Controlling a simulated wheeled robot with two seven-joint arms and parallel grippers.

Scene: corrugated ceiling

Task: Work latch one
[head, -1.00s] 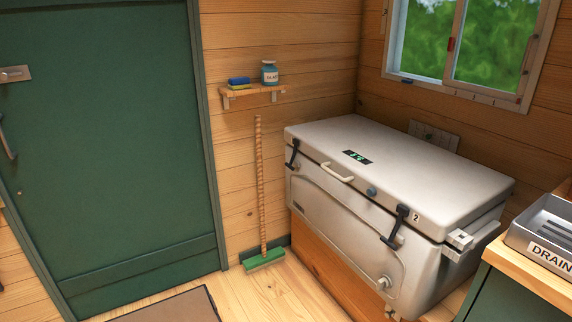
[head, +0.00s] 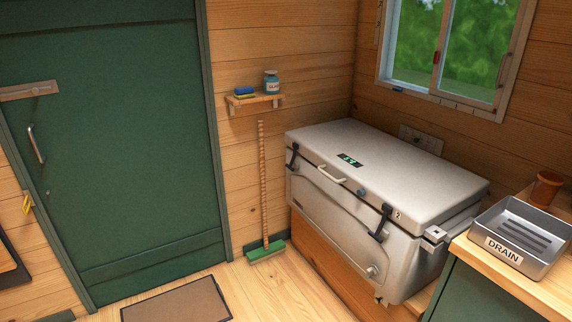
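A large pale grey cooler chest (head: 352,215) stands in the corner on a wooden base, with its lid (head: 400,165) down. No label "1" is legible by the left latch. A light handle (head: 332,174) and a small lit green display (head: 349,160) are on the lid. Neither of my grippers shows in the head view.
A green door (head: 120,150) is at the left, with a mat (head: 178,302) before it. A green-headed broom (head: 266,250) leans on the wall beside the chest. A counter (head: 500,272) with a metal tray marked DRAIN (head: 483,231) and a brown cup (head: 546,188) is at the right.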

